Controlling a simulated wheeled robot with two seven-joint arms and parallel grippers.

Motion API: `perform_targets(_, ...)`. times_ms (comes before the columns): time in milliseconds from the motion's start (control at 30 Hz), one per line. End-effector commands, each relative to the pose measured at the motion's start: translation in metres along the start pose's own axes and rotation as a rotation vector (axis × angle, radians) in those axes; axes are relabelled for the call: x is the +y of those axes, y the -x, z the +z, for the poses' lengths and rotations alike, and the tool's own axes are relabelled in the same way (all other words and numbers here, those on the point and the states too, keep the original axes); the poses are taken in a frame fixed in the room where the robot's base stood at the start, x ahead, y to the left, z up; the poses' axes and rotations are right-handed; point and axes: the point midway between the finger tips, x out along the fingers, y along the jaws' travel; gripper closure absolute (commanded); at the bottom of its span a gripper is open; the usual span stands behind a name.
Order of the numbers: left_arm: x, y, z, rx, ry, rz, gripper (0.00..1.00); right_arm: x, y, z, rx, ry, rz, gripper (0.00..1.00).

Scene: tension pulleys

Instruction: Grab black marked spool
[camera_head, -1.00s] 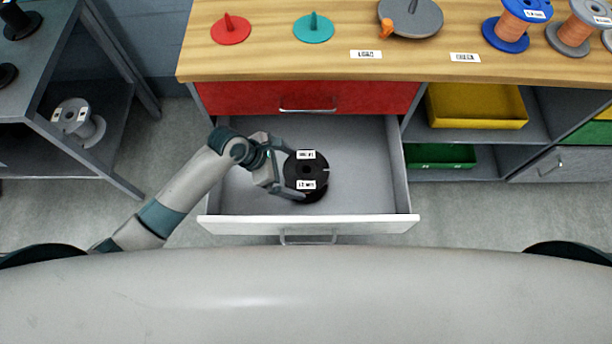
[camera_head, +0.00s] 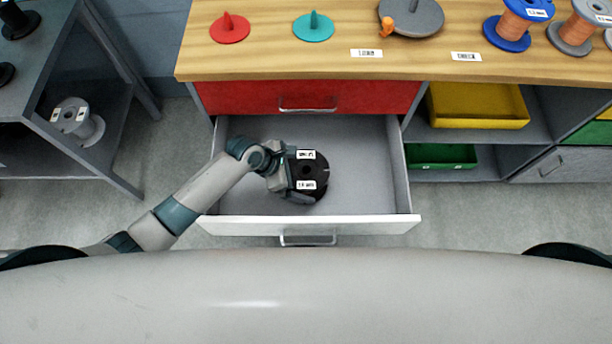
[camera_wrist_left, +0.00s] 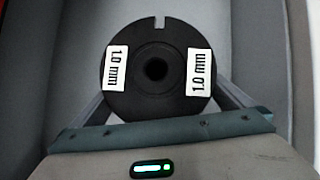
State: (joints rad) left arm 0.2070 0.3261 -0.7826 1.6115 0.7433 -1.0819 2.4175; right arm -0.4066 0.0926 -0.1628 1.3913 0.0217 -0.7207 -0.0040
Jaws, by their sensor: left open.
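The black spool (camera_head: 319,169) with two white labels stands in the open white drawer (camera_head: 372,165), its round top facing up. In the left wrist view the spool (camera_wrist_left: 154,92) shows labels reading 1.0 mm and a dark centre hole. My left gripper (camera_head: 303,184) is inside the drawer at the spool's left side. In the left wrist view its two open fingers (camera_wrist_left: 157,100) reach along both sides of the spool, and their tips are hidden behind its top flange. I cannot tell whether they touch it. My right gripper is not in view.
The drawer front (camera_head: 325,224) and its side walls surround the spool. A wooden tabletop (camera_head: 260,60) with a red disc (camera_head: 230,30), a teal disc (camera_head: 313,28) and a blue spool (camera_head: 508,36) is above. A grey spool (camera_head: 80,121) sits on the left shelf.

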Motion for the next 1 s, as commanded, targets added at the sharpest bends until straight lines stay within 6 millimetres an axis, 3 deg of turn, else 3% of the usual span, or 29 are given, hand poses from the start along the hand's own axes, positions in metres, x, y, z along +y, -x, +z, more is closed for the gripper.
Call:
perform_targets(533,0.0003,-0.0038,-0.0004,0.001,0.000,0.001,0.00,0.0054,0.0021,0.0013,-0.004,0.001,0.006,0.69)
perform_targets(900,0.0004,-0.0036,0.0001,0.000,-0.001,0.001,0.88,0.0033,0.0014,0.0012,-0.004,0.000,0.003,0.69)
perform_targets(1000,0.0013,-0.0028,0.0020,-0.003,-0.001,0.003,0.90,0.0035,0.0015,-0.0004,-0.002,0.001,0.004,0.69)
